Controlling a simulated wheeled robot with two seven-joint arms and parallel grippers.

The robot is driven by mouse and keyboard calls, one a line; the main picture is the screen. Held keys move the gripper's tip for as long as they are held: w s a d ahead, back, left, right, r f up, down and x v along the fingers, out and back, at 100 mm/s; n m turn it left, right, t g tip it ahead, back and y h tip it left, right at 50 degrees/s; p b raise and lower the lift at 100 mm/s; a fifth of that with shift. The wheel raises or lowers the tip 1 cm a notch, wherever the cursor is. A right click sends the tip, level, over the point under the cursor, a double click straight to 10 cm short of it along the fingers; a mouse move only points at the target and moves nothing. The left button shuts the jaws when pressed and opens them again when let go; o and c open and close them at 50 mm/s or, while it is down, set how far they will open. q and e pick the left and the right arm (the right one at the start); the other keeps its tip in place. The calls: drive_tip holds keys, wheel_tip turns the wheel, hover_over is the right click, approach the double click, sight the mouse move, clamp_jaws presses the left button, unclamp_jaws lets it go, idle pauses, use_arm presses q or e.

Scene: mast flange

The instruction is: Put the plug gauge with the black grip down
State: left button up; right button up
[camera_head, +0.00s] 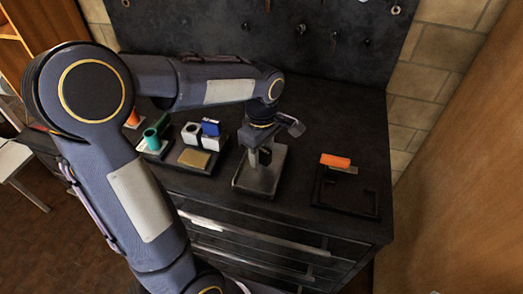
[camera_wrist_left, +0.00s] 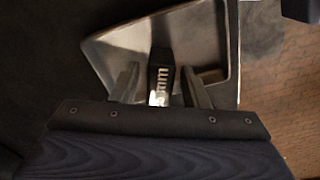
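The plug gauge with the black grip (camera_wrist_left: 161,72) shows in the left wrist view, with light lettering on the grip. My left gripper (camera_wrist_left: 160,88) has one finger on each side of it, and a narrow gap shows beside each finger, so it looks open around the grip. The grip is over a grey metal tray (camera_wrist_left: 112,50); whether its lower end rests there is hidden. In the head view my left gripper (camera_head: 261,150) is low over the metal tray (camera_head: 258,184), and the dark grip is hard to tell from the fingers. My right gripper is not in view.
Right of the tray, an orange-handled piece (camera_head: 335,160) lies on a black frame (camera_head: 346,209). To the left are a blue piece (camera_head: 210,128) by a white block, a brass-coloured block (camera_head: 194,158) and a green piece (camera_head: 152,138). A dark board (camera_head: 330,45) stands behind.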

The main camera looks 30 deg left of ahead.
use_arm(q)
wheel_tip(320, 180, up, 12)
drive_tip(key=p, duration=0.1)
drive_tip(key=s+d+f+m+t+h, duration=0.2)
drive_tip(key=s+f+m, duration=0.1)
drive_tip(key=s+m, duration=0.4)
drive_tip(key=s+d+f+m+t+h, duration=0.1)
drive_tip(key=s+d+f+m+t, duration=0.1)
drive_tip(key=s+m, duration=0.5)
drive_tip(key=s+f+t, duration=0.1)
drive_tip(key=s+f, duration=0.1)
drive_tip(key=s, duration=0.1)
drive_tip(key=shift+f+m+t+h, duration=0.25)
drive_tip(key=shift+m+t+h, duration=0.05)
drive_tip(key=shift+h, duration=0.1)
